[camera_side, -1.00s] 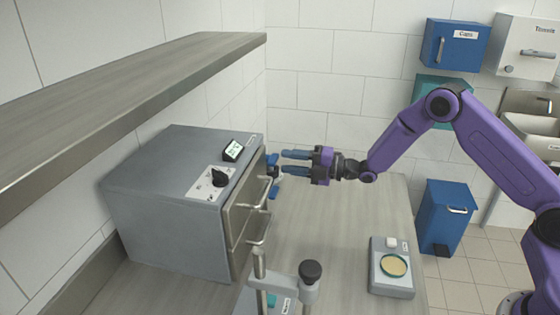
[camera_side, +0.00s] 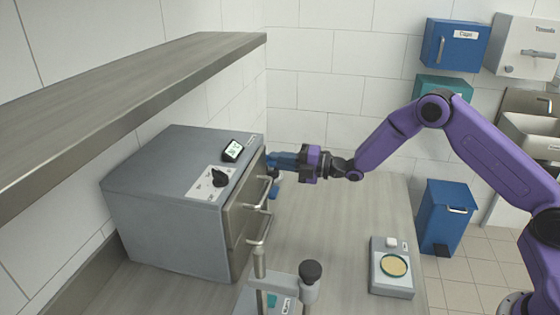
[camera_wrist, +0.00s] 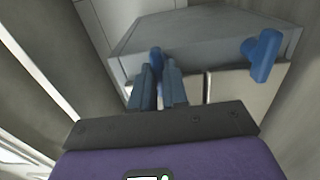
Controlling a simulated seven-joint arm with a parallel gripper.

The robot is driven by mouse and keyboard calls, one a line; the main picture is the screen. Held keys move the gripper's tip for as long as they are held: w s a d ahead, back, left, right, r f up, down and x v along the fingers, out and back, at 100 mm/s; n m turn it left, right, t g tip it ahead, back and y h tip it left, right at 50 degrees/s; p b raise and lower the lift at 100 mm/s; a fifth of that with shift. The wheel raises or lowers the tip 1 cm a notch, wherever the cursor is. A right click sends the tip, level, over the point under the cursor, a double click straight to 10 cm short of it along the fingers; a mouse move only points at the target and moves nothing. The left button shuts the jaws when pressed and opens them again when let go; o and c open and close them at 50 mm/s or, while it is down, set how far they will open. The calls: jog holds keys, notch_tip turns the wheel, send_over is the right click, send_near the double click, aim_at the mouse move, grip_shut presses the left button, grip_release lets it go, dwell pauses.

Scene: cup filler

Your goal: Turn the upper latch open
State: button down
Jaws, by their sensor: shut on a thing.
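The grey box (camera_side: 165,195) stands on the counter with its door side facing my arm. My gripper (camera_side: 275,160) reaches in from the right at the far upper edge of that side, its blue fingers around the upper latch, which they mostly hide in the side view. In the wrist view, the two fingers (camera_wrist: 159,76) close on the blue latch (camera_wrist: 155,54), with only its end showing between and beyond them. The other blue latch (camera_wrist: 263,54) is free to the right in the wrist view; it shows below the gripper in the side view (camera_side: 274,177).
Two bar handles (camera_side: 263,190) stick out from the box's front, close to my fingers. A metal stand with a black knob (camera_side: 310,271) is nearer the camera. A scale (camera_side: 391,280) with a round dish sits to the right. A shelf (camera_side: 130,95) hangs above the box.

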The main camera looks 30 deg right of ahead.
jog(key=shift+m, duration=9)
jog(key=c, duration=1.1)
grip_release()
jog(key=shift+c, duration=0.2)
jog(key=v, duration=1.7)
jog(key=shift+s+d, duration=0.2)
